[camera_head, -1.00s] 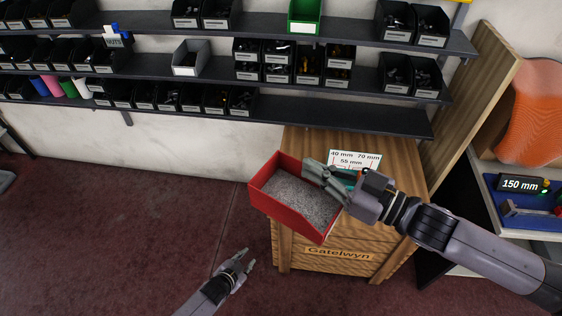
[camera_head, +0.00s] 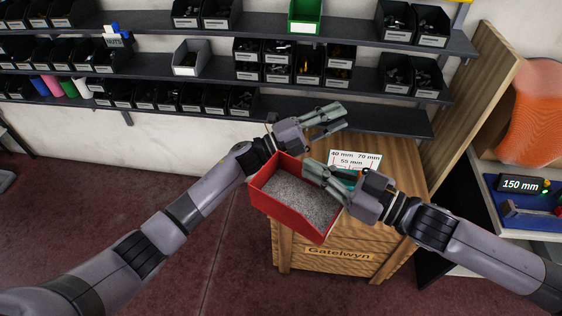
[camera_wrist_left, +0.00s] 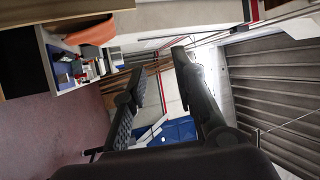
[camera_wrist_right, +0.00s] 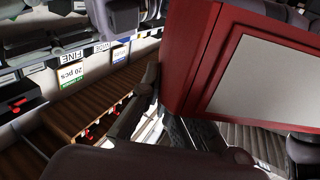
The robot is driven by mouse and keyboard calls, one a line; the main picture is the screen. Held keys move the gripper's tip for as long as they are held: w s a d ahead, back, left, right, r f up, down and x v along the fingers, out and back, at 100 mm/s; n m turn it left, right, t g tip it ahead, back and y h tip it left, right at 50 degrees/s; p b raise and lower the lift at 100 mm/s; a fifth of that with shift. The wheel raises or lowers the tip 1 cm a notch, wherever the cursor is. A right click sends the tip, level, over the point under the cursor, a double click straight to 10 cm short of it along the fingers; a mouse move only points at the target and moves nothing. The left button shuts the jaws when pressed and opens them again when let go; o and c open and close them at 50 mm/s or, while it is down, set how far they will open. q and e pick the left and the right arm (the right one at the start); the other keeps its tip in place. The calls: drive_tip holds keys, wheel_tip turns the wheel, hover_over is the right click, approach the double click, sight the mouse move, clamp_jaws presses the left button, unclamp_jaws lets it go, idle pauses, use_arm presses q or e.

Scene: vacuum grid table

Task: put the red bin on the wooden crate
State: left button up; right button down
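The red bin (camera_head: 284,217) holds grey granular material and looks tilted. It overlaps the left front of the wooden crate (camera_head: 395,155); I cannot tell if they touch. My right gripper (camera_head: 318,173) is shut on the bin's right-hand wall. The bin's red wall (camera_wrist_right: 195,60) fills much of the right wrist view. My left gripper (camera_head: 335,117) reaches past the bin's far side, above the crate's back left in the picture. Its fingers are apart and empty in the left wrist view (camera_wrist_left: 157,65). My right gripper hides part of the bin's rim.
A white sign (camera_head: 354,159) stands on the crate's top, partly behind my right gripper. A wooden panel (camera_head: 478,95) rises at the crate's right. Dark shelves (camera_head: 340,110) with several small bins run along the wall behind. Open floor (camera_head: 60,220) lies to the left.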

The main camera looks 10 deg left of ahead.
use_arm(q)
drive_tip(key=s+d+r+m+g, duration=0.6)
drive_tip(key=s+r+m+g, duration=0.3)
drive_tip(key=r+m+g, duration=0.3)
drive_tip(key=s+r+m+g+y, duration=0.2)
drive_tip(key=s+m+g+y, duration=0.15)
drive_tip(key=s+m, duration=0.45)
drive_tip(key=m+t+y, duration=0.7)
drive_tip(key=m+y, duration=0.3)
drive_tip(key=y, duration=0.6)
hover_over(282, 209)
wheel_tip(282, 209, down, 3)
wheel_tip(282, 209, down, 12)
drive_tip(key=shift+w+r, duration=0.1)
